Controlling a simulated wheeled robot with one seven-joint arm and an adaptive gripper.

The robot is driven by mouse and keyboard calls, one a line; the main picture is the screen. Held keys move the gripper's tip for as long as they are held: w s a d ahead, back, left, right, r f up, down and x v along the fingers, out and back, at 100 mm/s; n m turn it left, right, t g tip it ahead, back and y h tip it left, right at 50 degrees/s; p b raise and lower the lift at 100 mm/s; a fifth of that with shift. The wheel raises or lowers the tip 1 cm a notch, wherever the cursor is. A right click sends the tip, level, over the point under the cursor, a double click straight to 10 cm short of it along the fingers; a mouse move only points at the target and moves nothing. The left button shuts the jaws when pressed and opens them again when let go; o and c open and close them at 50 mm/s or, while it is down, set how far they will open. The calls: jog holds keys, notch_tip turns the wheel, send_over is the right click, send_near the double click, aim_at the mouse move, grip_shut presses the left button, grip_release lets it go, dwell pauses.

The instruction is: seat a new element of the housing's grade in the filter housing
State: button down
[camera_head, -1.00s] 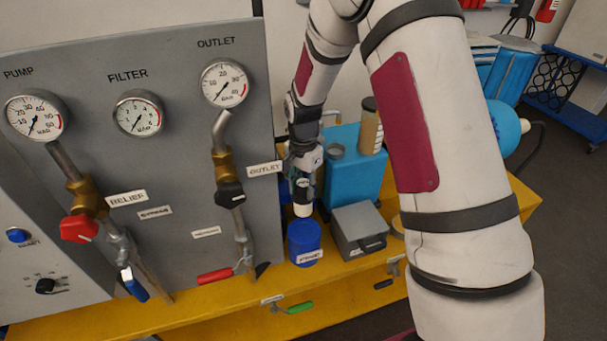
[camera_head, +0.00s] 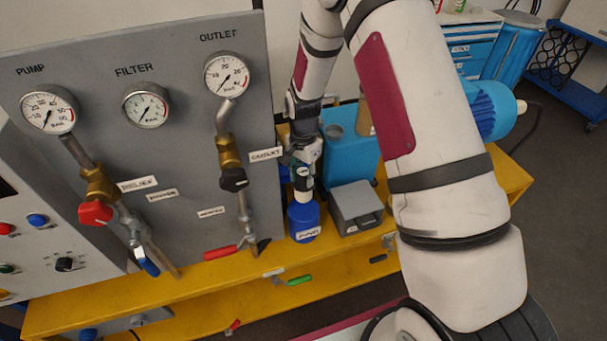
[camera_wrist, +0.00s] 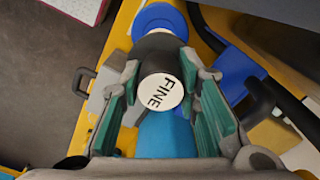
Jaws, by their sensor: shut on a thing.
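My gripper (camera_head: 303,168) is shut on a filter element (camera_head: 303,183), which hangs upright below it. In the wrist view the fingers (camera_wrist: 165,105) stand either side of the element's dark body (camera_wrist: 158,45), and its white end face (camera_wrist: 160,92) reads FINE. The blue filter housing (camera_head: 304,222) stands on the yellow bench directly below, with a white label too small to read. The element's lower end is at the housing's top; I cannot tell whether it has entered. In the wrist view the blue housing (camera_wrist: 160,17) shows beyond the element's far end.
A grey box (camera_head: 356,208) stands close right of the housing, and a blue tank (camera_head: 352,155) behind. A tan cylinder (camera_head: 366,112) is by the tank. The gauge panel (camera_head: 190,150) with pipes and valves is at left.

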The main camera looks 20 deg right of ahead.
aim_at(303, 187)
jog(key=shift+f+b, duration=0.6)
jog(key=shift+f, duration=1.9)
jog(key=shift+f, duration=0.45)
jog(key=shift+f+b, duration=0.45)
jog(key=shift+f, duration=0.55)
jog(key=shift+f, duration=0.35)
jog(key=shift+f+b, duration=0.3)
jog(key=shift+f, duration=0.35)
jog(key=shift+f, duration=0.35)
jog(key=shift+f+b, duration=0.35)
jog(key=shift+f, duration=0.4)
jog(key=c, duration=1.1)
grip_release()
